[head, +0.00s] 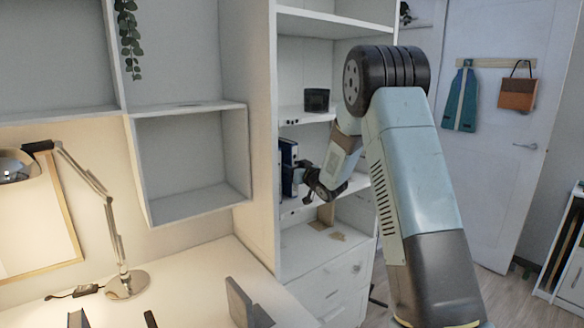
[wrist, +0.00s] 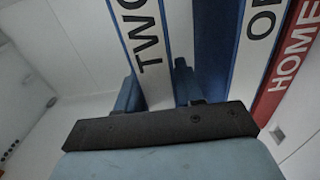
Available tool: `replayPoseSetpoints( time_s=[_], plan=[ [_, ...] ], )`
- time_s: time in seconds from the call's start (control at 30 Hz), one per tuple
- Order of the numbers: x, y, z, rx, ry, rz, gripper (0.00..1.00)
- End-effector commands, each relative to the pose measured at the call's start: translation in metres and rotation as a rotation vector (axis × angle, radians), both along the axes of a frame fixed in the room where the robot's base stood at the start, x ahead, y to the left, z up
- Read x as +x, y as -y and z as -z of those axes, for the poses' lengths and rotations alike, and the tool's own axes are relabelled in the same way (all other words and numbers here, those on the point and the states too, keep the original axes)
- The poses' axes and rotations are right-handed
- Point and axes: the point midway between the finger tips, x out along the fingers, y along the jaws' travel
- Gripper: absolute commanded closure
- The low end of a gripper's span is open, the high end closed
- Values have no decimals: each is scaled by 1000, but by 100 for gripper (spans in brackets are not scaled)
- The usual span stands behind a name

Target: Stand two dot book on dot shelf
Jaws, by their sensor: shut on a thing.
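The book marked TWO (wrist: 143,45) has a white spine with blue edges and stands between the fingers of my gripper (wrist: 158,95) in the wrist view. My gripper is shut on it. In the head view my gripper (head: 308,178) reaches into the tall white shelf unit, beside a dark blue book (head: 289,165) that looks upright. That book is at the shelf board (head: 296,207) below the one with the dark cup. Small dark marks show on the board edges, too small to read. Whether the held book touches the board is hidden.
Right of the held book in the wrist view are another white-and-blue book (wrist: 258,40) and a red book marked HOME (wrist: 288,75). A dark cup (head: 316,99) stands on the board above. The unit's left side panel (head: 262,130) is close to the books. A desk lamp (head: 118,240) stands left.

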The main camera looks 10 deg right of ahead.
Motion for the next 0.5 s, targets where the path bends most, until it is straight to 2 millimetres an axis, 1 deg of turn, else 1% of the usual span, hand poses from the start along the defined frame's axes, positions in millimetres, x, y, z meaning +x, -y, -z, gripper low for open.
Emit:
replayPoseSetpoints(
  time_s=[0.43, 0.47, 0.5],
  plan=[
    [0, 0, 3, 1, 3, -1, 100],
    [0, 0, 3, 1, 3, -1, 62],
    [0, 0, 3, 1, 3, -1, 59]
  ],
)
